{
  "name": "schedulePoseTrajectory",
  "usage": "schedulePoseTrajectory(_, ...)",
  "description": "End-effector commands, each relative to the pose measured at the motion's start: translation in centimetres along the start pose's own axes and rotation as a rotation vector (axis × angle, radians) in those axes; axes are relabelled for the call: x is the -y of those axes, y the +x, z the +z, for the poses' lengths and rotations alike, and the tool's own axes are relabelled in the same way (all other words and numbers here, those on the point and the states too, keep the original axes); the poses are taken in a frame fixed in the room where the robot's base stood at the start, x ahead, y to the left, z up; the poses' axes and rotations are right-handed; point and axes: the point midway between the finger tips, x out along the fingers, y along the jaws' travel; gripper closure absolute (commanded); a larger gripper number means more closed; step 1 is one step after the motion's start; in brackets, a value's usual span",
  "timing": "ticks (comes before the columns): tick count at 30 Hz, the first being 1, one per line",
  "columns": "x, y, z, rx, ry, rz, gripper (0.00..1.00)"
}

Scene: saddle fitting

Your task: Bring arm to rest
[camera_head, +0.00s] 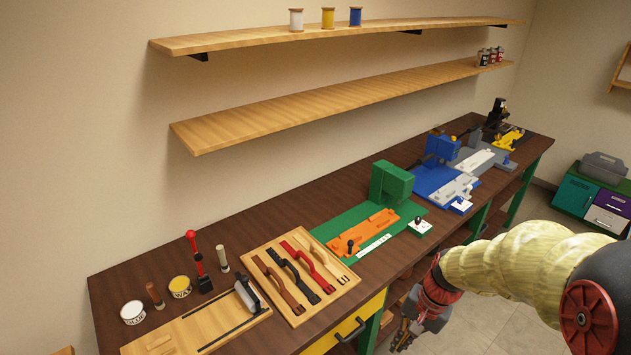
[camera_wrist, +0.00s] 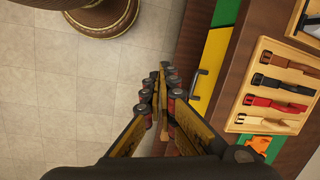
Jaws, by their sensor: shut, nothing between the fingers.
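My gripper (camera_head: 403,338) hangs low in front of the workbench, at the lower right of the head view. In the wrist view my gripper (camera_wrist: 163,72) is shut, with its fingertips together and nothing between them. It is apart from the bench, over the floor beside the drawer front. My arm, in a pale yellow sleeve, reaches in from the right of the head view.
The dark workbench (camera_head: 230,222) carries a wooden tray (camera_head: 276,262) of straps, a green fixture (camera_head: 391,184), a blue fixture (camera_head: 432,180) and jars. Its yellow drawer has a black handle (camera_wrist: 201,72). Two shelves hang above.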

Motion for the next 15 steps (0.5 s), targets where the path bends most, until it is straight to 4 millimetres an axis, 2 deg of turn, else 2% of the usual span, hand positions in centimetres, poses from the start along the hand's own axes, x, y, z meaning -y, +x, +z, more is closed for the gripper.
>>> schedulePoseTrajectory(1,-0.3,-1.6,1.3,-0.026,-0.083,0.012,1.00)
schedulePoseTrajectory(6,-1.9,-6.1,5.0,-0.105,-0.323,0.065,1.00)
schedulePoseTrajectory(15,-4.3,-12.2,10.3,-0.305,-0.568,0.126,1.00)
